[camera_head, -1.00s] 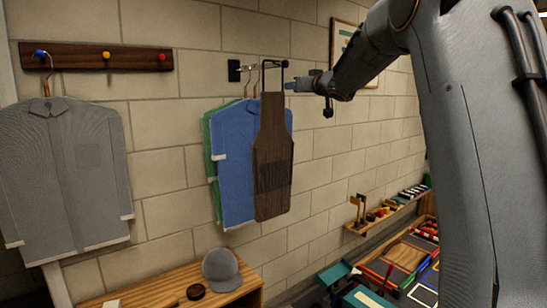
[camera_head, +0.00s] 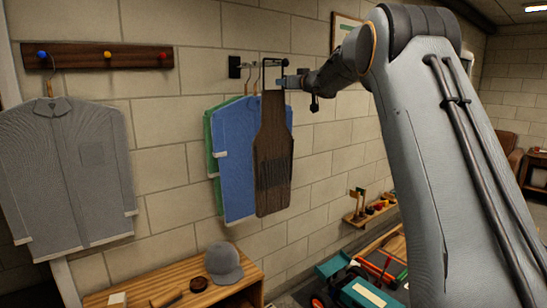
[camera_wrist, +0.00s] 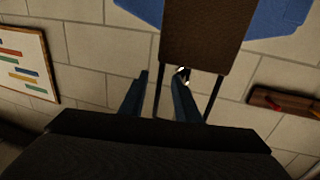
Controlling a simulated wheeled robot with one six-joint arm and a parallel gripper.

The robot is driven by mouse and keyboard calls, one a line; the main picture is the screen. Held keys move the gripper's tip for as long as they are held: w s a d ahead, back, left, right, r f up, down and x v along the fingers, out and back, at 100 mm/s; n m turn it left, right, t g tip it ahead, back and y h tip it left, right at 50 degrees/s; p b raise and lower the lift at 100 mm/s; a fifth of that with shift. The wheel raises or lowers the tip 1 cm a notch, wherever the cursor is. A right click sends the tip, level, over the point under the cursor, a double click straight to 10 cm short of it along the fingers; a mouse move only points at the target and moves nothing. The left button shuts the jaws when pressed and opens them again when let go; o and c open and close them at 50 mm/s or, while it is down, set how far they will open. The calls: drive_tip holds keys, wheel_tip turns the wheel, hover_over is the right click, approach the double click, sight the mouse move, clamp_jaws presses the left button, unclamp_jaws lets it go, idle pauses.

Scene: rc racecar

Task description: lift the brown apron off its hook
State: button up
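The brown apron (camera_head: 272,150) hangs in front of the blue shirt, its dark neck loop over the end of a black wall hook (camera_head: 284,64). My gripper (camera_head: 281,82) is at the loop, just above the apron's top edge. In the wrist view, the picture is upside down and the apron (camera_wrist: 205,40) is at the top with two straps running down. My gripper (camera_wrist: 159,85) has its fingers apart, and one strap shows between them. The other strap is outside, to the right. I cannot tell whether the fingers touch the strap.
A blue shirt (camera_head: 238,155) and a green one (camera_head: 212,130) hang close behind the apron. A grey shirt (camera_head: 70,170) hangs from a peg board (camera_head: 95,57) at left. A wooden bench (camera_head: 180,285) with a grey cap (camera_head: 224,264) stands below. A picture frame is behind my arm.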

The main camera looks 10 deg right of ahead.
clamp_jaws()
idle(1.4)
